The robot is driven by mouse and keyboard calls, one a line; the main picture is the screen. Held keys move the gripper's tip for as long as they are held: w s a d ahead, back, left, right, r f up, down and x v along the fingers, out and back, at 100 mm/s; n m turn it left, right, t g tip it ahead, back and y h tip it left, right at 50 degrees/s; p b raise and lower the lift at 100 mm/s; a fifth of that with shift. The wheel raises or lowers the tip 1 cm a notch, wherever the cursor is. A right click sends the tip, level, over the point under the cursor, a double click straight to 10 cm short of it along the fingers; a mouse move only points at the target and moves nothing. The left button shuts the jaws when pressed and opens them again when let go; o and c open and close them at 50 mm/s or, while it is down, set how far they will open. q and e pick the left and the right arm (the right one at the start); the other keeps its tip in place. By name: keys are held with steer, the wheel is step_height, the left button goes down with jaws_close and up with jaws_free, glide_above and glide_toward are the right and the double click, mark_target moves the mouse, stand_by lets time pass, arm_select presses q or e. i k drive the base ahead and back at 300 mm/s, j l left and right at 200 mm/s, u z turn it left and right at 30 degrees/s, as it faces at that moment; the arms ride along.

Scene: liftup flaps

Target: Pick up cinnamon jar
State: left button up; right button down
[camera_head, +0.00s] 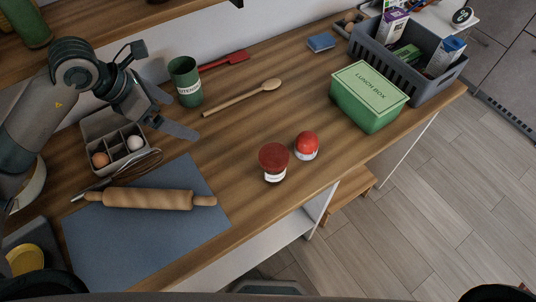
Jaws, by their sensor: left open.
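Two small red-topped jars stand upright, close together, near the front edge of the counter. One is a dark red jar (273,163) with a pale label at its base. The other has a brighter red lid (306,141) and a pale lower part. Their labels are too small to read, so I cannot tell which is cinnamon. My left gripper (180,117) is open and empty, above the counter near the green utensil cup, well to the left of both jars. My right gripper is not in view.
An egg tray (108,136), a whisk (130,170) and a rolling pin (150,199) on a blue mat (145,250) lie left. A green utensil cup (185,82) and wooden spoon (240,98) lie behind. A green lunch box (368,97) and grey crate (437,83) stand right. Counter around the jars is clear.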

mark_target(273, 179)
steer(key=k+l, duration=1.2)
steer(key=l, duration=0.1)
